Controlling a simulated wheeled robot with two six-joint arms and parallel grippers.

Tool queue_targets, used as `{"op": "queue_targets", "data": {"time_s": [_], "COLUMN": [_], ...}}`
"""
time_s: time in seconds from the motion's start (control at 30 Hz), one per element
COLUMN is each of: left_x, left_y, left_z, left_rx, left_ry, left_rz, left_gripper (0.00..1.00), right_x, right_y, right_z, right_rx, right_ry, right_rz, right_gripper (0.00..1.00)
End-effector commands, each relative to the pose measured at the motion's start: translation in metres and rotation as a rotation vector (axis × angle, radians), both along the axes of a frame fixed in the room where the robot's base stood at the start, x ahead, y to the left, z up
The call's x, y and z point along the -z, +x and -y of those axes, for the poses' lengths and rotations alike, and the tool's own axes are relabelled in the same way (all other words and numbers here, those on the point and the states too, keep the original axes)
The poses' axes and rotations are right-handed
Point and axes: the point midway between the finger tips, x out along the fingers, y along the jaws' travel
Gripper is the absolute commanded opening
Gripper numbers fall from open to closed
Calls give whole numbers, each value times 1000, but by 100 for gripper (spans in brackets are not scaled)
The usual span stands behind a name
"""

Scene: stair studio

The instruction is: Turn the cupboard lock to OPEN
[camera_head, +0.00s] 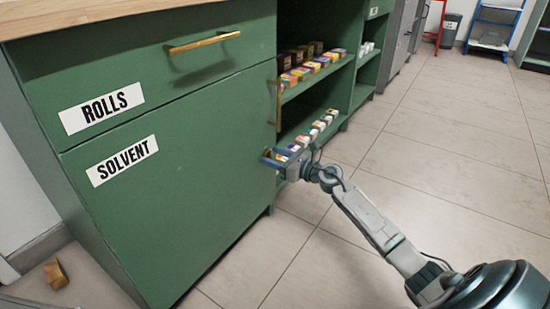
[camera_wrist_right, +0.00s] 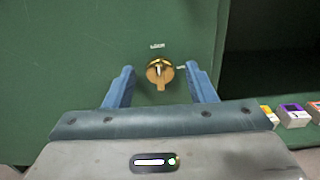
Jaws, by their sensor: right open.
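The cupboard lock is a round brass knob (camera_wrist_right: 160,73) on the green cupboard door (camera_wrist_right: 90,60), seen in the right wrist view. A narrow brass tab points down from it and a pale mark shows near its top. Small white labels sit above it and to its right, too small to read surely. My right gripper (camera_wrist_right: 160,80) is open, its two blue fingers on either side of the knob with gaps showing. In the head view my right gripper (camera_head: 271,156) is at the right edge of the SOLVENT door (camera_head: 190,190), largely covering the lock. My left gripper is not in view.
A drawer marked ROLLS (camera_head: 102,108) with a brass handle (camera_head: 202,43) is above the door. A vertical brass handle (camera_head: 279,105) is above the gripper. Open shelves (camera_head: 300,90) with small boxes stand at right. Tiled floor (camera_head: 440,150) is clear; a brown block (camera_head: 55,273) lies at left.

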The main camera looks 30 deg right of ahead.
Motion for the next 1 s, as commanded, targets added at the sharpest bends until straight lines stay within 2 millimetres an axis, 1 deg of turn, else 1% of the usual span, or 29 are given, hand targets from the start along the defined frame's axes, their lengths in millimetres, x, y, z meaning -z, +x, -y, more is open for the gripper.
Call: {"op": "queue_targets", "data": {"time_s": [0.2, 0.37, 0.4, 0.43, 0.57, 0.73, 0.87, 1.0], "left_x": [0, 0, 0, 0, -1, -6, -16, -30], "left_y": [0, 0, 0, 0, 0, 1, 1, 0], "left_z": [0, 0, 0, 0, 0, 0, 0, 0], "left_rx": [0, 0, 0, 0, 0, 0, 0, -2], "left_ry": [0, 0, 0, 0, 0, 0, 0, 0], "left_rz": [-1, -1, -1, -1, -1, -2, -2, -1], "left_gripper": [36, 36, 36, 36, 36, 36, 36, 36], "right_x": [0, 0, 0, 0, 0, -2, -3, -5], "right_y": [0, 0, 0, 0, 0, 0, 0, 0], "right_z": [0, 0, 0, 0, 0, 0, 0, 1], "right_rx": [0, 0, 0, 0, 0, 0, 1, 1], "right_ry": [0, 0, 0, 0, 3, 30, 84, 173], "right_rz": [0, 0, 0, 0, -1, -13, -35, -72], "right_gripper": [50, 19, 11, 7, 7, 7, 7, 7]}}
